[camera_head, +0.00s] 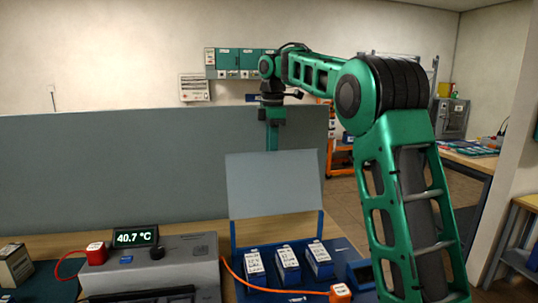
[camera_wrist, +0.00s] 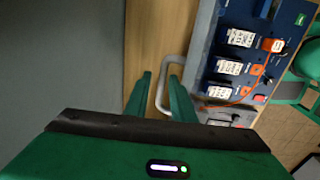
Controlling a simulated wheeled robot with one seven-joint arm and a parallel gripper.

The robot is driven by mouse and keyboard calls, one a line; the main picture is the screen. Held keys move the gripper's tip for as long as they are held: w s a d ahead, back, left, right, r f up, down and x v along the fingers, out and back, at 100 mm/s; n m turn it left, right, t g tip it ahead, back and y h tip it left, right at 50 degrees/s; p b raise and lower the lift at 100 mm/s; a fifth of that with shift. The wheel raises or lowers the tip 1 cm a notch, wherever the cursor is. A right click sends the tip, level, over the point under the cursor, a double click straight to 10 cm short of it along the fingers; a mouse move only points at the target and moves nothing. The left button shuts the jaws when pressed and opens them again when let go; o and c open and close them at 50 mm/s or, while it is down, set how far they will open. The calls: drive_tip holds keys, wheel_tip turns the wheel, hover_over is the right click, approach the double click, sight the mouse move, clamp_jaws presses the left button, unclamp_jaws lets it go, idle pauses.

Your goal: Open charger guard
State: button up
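The charger guard (camera_head: 273,185) is a pale grey panel standing raised, nearly upright, behind the blue charger tray (camera_head: 233,238). In the wrist view the panel (camera_wrist: 202,45) shows edge-on with a pale loop handle (camera_wrist: 164,72) on its side. My gripper (camera_head: 272,140) is at the panel's far side, its lower part hidden behind the panel. In the wrist view my gripper (camera_wrist: 161,88) has its two green fingers apart, with the handle's bar showing in the gap between them. I cannot tell whether either finger touches the bar.
Several white-topped blue batteries (camera_head: 288,265) sit in the tray. A grey partition (camera_head: 110,165) stands behind the bench.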

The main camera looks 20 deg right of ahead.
drive_tip(key=shift+s+d+f, duration=0.1)
drive_tip(key=shift+d+f, duration=0.05)
drive_tip(key=shift+f, duration=0.05)
wheel_tip(320, 180, up, 11)
drive_tip(key=shift+s+a, duration=0.15)
drive_tip(key=shift+a, duration=0.1)
idle(0.3)
